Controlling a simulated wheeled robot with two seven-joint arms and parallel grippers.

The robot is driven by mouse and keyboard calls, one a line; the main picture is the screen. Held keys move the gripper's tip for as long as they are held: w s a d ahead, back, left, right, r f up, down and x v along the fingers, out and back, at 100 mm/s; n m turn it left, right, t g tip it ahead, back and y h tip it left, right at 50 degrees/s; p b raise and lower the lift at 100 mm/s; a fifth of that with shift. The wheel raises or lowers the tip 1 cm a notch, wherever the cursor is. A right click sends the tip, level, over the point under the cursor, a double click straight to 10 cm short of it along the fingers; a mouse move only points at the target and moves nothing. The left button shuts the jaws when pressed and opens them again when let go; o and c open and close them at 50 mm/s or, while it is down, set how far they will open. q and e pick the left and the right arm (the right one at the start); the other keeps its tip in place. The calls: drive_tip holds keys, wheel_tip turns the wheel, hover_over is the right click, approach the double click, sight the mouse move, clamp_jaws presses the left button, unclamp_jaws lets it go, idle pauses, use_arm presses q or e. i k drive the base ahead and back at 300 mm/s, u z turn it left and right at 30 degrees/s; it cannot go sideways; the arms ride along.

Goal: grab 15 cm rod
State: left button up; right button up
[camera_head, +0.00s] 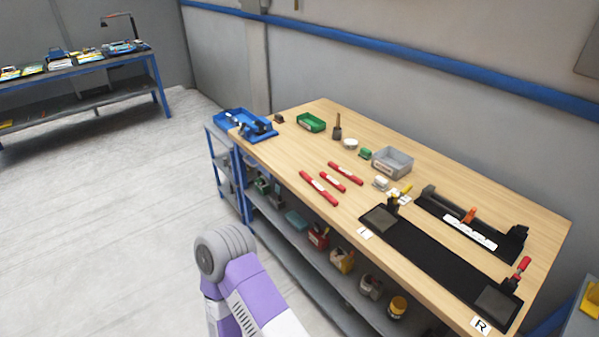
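Three red rods with white labels lie apart, roughly parallel, on the wooden workbench (437,173). The front-left rod (311,182) looks longest. The middle rod (327,178) and the back-right rod (338,169) lie beside it. The labels are too small to read, so I cannot tell which rod is 15 cm. A purple and grey link of my own arm shows at the bottom, in front of the bench and clear of the rods. Neither gripper is in view.
A black mat (440,268) and a black fixture (450,222) lie at the right. The bench top around the rods is mostly clear.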

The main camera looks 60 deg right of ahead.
sight(336, 185)
drive_tip(key=z, duration=0.2)
drive_tip(key=i, duration=2)
drive_tip(key=z, duration=1.5)
drive_tip(key=i, duration=1)
drive_tip(key=z, duration=1.15)
